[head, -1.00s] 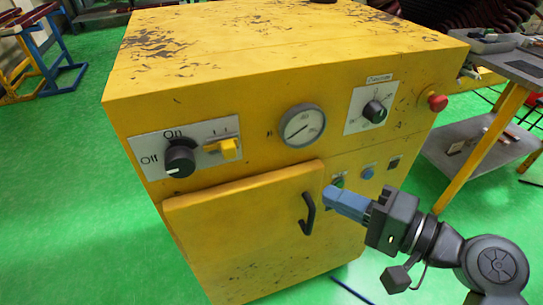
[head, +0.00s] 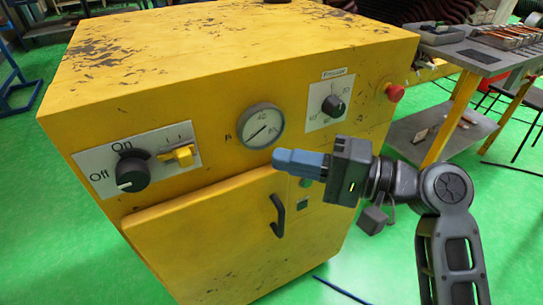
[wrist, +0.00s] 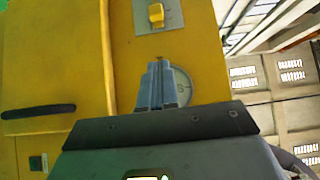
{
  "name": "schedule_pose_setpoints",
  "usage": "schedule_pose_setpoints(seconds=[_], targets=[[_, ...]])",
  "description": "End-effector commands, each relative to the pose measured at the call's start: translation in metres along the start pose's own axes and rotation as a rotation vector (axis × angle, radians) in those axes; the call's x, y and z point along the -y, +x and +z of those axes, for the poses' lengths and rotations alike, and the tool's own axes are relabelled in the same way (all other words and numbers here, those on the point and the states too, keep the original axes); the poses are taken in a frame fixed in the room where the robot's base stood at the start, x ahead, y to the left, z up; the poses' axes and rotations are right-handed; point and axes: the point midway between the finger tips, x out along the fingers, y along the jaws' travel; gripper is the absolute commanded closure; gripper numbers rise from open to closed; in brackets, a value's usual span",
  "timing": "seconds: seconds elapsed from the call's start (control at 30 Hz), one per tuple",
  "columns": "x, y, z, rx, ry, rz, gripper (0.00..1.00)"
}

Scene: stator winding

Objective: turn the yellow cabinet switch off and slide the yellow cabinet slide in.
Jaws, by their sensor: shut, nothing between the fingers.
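The yellow cabinet (head: 90,110) fills the middle of the head view. Its switch (head: 132,174) is a black knob on a plate marked On and Off at the front left; its pale mark points toward Off. The yellow slide (head: 180,155) sits just right of the knob on the same plate, and its handle stands out from the plate. It also shows in the wrist view (wrist: 156,14). My gripper (head: 276,159) is shut and empty in front of the cabinet, below the round gauge and right of the slide. Its blue fingers (wrist: 157,68) point toward the slide in the wrist view.
A round gauge (head: 262,125), a pressure knob (head: 333,105) and a red button (head: 396,92) are on the front. The door has a black handle (head: 279,215) below my gripper. A grey table (head: 480,58) stands at the right.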

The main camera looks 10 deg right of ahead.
Motion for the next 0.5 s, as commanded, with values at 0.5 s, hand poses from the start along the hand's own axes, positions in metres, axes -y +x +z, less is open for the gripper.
schedule_pose_setpoints(seconds=[0.5], targets=[[0.001, 0.093, 0.011, 0.004, 0.001, 0.001, 1.0]])
